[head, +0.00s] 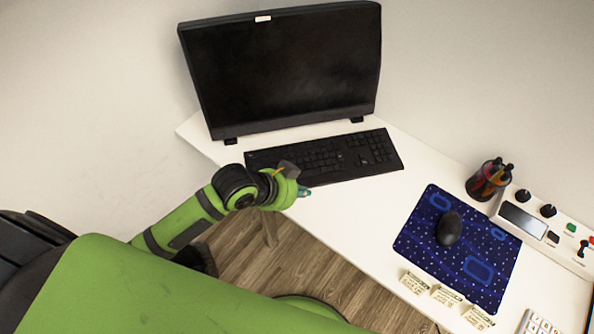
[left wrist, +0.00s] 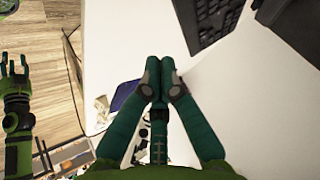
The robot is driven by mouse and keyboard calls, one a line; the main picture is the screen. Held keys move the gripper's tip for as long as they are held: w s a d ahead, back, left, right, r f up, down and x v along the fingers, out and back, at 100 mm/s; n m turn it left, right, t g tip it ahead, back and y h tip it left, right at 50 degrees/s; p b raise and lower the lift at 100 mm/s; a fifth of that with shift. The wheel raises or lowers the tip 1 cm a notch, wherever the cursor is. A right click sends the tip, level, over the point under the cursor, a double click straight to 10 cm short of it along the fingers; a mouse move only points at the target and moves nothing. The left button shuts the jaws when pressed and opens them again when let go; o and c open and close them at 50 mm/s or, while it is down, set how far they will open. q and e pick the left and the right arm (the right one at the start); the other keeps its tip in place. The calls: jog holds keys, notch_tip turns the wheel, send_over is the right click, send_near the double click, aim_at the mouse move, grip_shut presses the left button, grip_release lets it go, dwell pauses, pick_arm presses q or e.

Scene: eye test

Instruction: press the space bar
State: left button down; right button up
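The black keyboard (head: 345,155) lies on the white desk in front of the monitor; part of it also shows at the top of the left wrist view (left wrist: 208,18). I cannot pick out the space bar at this size. My left gripper (head: 303,191) is near the front edge of the keyboard, to the left of its middle; I cannot tell whether it touches it. In the left wrist view its teal fingertips (left wrist: 160,72) meet, with nothing seen between them. My right gripper (left wrist: 14,68) shows at the left of that view, fingers apart and empty, over the floor.
The monitor (head: 285,70) stands behind the keyboard. To the right are a blue mouse pad (head: 410,240) with a black mouse (head: 449,228), a pen cup (head: 488,180), a control panel (head: 570,228) and small label blocks (head: 446,294). The desk between keyboard and pad is clear.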

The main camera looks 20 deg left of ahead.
pick_arm(q)
jog(key=w+r+m+h, duration=0.1)
jog(key=w+r+m, duration=0.1)
jog(key=w+m, duration=0.2)
jog(key=r+m, duration=0.1)
jog(key=m, duration=0.1)
send_over(305, 172)
jog(key=s+a, duration=0.2)
jog(key=shift+s+a+r+t, duration=0.1)
jog(key=shift+s+r+t, duration=0.1)
jog(key=shift+t, duration=0.1)
jog(key=shift+f, duration=0.15)
notch_tip(305, 172, down, 7)
jog(key=b, duration=0.7)
jog(key=shift+f+b, duration=0.4)
jog(key=shift+f, duration=0.35)
jog(key=shift+f, duration=0.45)
